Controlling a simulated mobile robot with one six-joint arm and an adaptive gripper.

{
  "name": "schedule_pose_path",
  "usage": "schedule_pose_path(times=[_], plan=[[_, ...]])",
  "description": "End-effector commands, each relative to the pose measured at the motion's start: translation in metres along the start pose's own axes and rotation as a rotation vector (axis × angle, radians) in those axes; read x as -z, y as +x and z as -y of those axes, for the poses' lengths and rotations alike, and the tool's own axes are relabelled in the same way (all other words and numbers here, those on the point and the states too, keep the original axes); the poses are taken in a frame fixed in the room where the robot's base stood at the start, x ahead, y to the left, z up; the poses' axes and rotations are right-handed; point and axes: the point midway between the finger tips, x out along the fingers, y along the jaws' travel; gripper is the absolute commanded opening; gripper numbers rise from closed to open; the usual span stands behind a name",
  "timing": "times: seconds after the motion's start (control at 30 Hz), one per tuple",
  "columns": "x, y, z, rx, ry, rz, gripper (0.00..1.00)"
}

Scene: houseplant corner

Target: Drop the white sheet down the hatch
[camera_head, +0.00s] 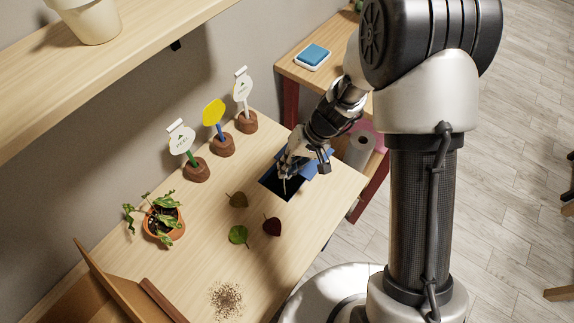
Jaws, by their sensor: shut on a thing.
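The hatch (270,182) is a dark rectangular opening in the wooden tabletop, with blue showing around its far right side. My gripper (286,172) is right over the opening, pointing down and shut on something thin. A narrow pale sliver (285,186) hangs below the fingertips over the dark opening. It looks like the white sheet seen nearly edge-on, and most of it is hidden by the gripper. I cannot tell how far its lower edge reaches into the hatch.
Three plant labels (214,112) stand in brown bases behind the hatch. Several loose leaves (238,235) lie left of and in front of it. A potted plant (163,220), spilled grains (226,298) and a wooden box (105,290) are further left. A paper roll (358,148) is at right.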

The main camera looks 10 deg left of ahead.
Motion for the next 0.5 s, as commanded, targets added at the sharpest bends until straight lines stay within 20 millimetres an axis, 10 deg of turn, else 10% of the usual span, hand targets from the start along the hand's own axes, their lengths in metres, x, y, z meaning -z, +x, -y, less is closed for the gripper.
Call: schedule_pose_path(times=[0.5], plan=[[0.0, -0.0001, 0.0001, 0.0, 0.0, 0.0, 0.31]])
